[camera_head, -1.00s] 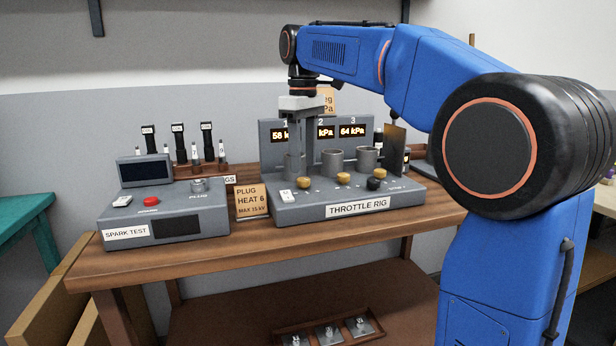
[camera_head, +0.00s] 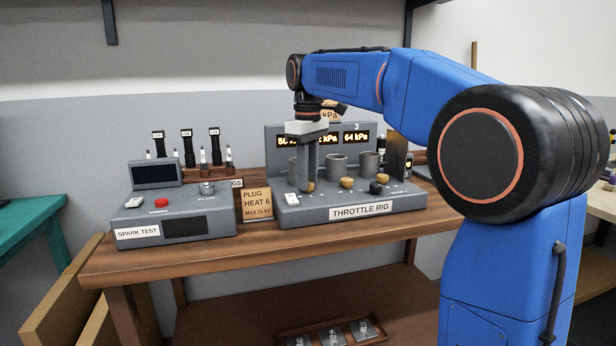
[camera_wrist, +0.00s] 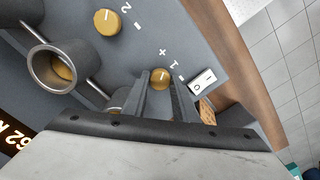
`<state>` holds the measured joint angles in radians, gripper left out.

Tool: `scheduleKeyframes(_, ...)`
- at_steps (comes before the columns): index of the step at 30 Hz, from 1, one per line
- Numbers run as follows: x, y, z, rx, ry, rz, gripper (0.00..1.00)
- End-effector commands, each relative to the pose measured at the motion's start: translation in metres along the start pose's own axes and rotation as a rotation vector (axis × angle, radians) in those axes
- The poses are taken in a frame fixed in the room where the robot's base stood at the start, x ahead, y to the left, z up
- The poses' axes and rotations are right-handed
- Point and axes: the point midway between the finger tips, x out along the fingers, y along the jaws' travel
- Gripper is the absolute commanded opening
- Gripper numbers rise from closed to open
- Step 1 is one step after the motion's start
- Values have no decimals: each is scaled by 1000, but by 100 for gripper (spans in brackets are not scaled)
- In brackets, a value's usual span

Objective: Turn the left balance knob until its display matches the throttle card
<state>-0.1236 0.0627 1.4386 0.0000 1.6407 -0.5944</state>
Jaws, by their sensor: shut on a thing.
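The throttle rig (camera_head: 400,200) is a grey box on the bench with three displays, three tubes and a row of knobs. My gripper (camera_head: 308,183) points down at the rig's left end. It is shut on the left balance knob (camera_wrist: 160,77), a small yellow-brown knob marked 1, with one finger on each side. Its white mark shows in the wrist view. The left display (camera_head: 283,142) is partly hidden by my gripper, so its number is unclear. The third display (camera_head: 356,137) reads 64 kPa. The throttle card (camera_head: 331,114) behind is mostly covered; only "kPa" shows.
A second yellow knob (camera_wrist: 107,21) and a black knob (camera_head: 376,188) sit to the right. A white switch (camera_wrist: 202,79) is close beside the held knob. The spark test box (camera_head: 200,225) and plug heat card (camera_head: 256,205) stand to the left.

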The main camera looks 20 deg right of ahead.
Motion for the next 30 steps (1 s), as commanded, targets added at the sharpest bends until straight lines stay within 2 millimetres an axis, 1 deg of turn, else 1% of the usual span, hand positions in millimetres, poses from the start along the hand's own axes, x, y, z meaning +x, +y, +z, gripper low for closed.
scheduleKeyframes(8,0,0,0,71,1,1,4)
scheduleKeyframes(21,-1,0,0,361,2,1,4)
scheduleKeyframes(30,-1,0,0,491,2,1,4)
